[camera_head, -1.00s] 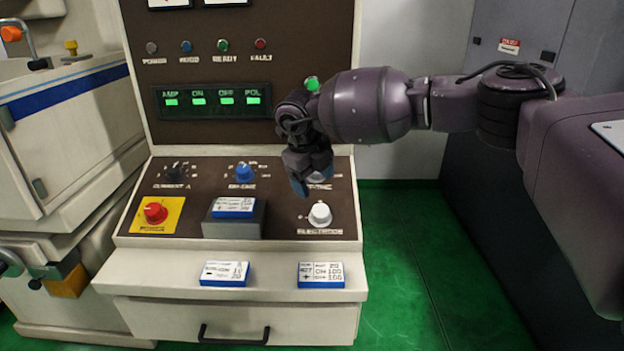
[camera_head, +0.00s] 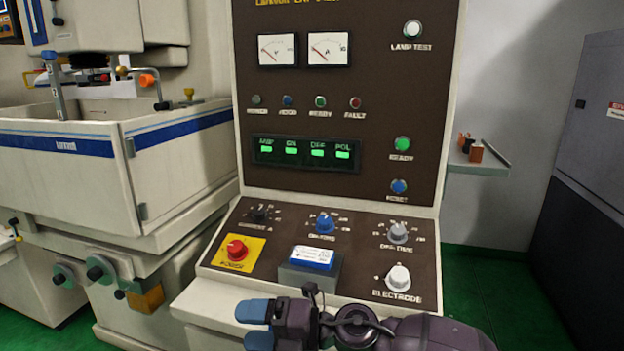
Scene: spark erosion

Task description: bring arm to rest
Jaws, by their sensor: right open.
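My right gripper (camera_head: 262,325) is at the bottom of the head view, in front of the sloped control panel and low over the console's front ledge. Its blue fingertips point left and stand apart, with nothing seen between them. My purple right arm (camera_head: 430,333) comes in from the bottom right. My left gripper does not show. The control console (camera_head: 340,100) stands upright with dials, a green-lit display (camera_head: 305,152) and knobs. A blue and white card (camera_head: 312,258) rests on a grey block (camera_head: 308,276) on the sloped panel.
A red power knob (camera_head: 237,250) on a yellow plate and a white electrode knob (camera_head: 398,278) stick up from the panel. A machine tank (camera_head: 70,160) stands at left. A small shelf (camera_head: 478,166) and a dark cabinet (camera_head: 590,150) are at right. Green floor (camera_head: 480,270) lies between.

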